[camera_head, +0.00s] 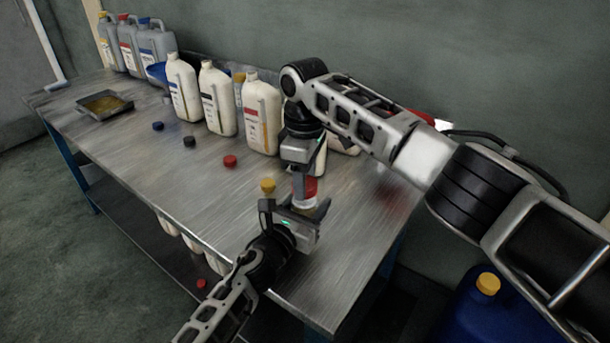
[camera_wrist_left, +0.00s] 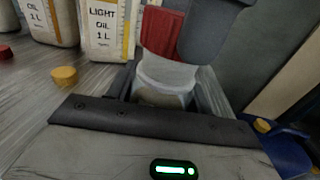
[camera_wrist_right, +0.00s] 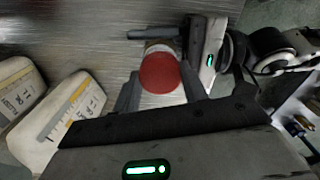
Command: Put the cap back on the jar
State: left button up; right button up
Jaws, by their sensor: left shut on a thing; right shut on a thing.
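The jar (camera_head: 305,206) is a small pale, see-through vessel standing upright near the table's right end. My left gripper (camera_head: 296,208) is shut around its sides; the jar also shows between the fingers in the left wrist view (camera_wrist_left: 163,82). The red cap (camera_head: 311,188) is right over the jar's top, and it also shows from above in the right wrist view (camera_wrist_right: 159,73). My right gripper (camera_head: 305,182) points down and is shut on the cap. In the left wrist view the cap (camera_wrist_left: 165,35) lines up with the jar; I cannot tell whether it is seated.
White oil bottles (camera_head: 262,115) stand along the back of the metal table (camera_head: 130,165), with grey jugs (camera_head: 158,45) and a shallow tray (camera_head: 105,108) farther left. Loose yellow (camera_head: 267,185), red (camera_head: 230,161), black (camera_head: 189,141) and blue (camera_head: 157,126) caps lie in front. The front strip is clear.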

jog(key=shift+f, duration=0.6)
